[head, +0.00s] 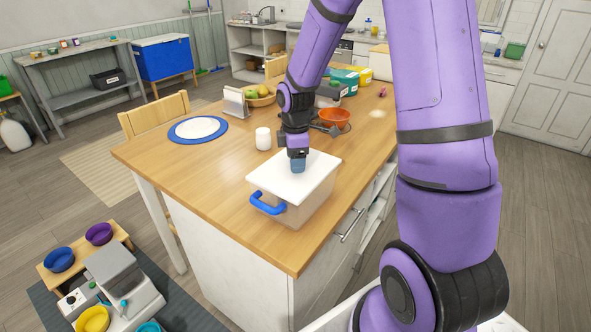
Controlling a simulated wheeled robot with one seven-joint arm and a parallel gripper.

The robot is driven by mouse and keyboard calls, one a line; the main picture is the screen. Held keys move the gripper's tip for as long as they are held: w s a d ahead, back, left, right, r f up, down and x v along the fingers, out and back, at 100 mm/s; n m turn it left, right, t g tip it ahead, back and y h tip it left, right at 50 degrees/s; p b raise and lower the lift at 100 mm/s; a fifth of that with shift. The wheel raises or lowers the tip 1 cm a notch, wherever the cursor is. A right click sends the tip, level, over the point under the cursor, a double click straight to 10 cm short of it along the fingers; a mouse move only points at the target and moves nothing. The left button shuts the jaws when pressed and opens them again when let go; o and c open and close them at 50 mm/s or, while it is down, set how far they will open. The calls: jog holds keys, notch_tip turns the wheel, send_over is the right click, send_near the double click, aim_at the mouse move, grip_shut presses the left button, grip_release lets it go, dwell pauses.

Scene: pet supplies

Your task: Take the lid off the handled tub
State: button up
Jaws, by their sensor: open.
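The handled tub (305,209) is a pale, boxy container near the front edge of the wooden island. A bright blue handle (267,204) sticks out from its near left end. A flat white lid (315,181) lies on top of the tub and covers its opening. My gripper (298,166) points down over the far left part of the lid and is open. A small blue-grey part shows at its tip; I cannot tell whether it is the fingers or a grip on the lid, or whether they touch. The tub's far side is hidden.
A white jar (263,139) stands just left of my gripper. A white plate on a blue mat (180,130), a fruit bowl (261,99) and an orange bowl (334,119) are farther back. The island top (215,170) is clear left of the tub.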

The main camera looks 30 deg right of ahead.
jog(key=shift+f, duration=0.25)
jog(key=c, duration=1)
jog(key=shift+c, duration=0.2)
jog(key=shift+r, duration=0.2)
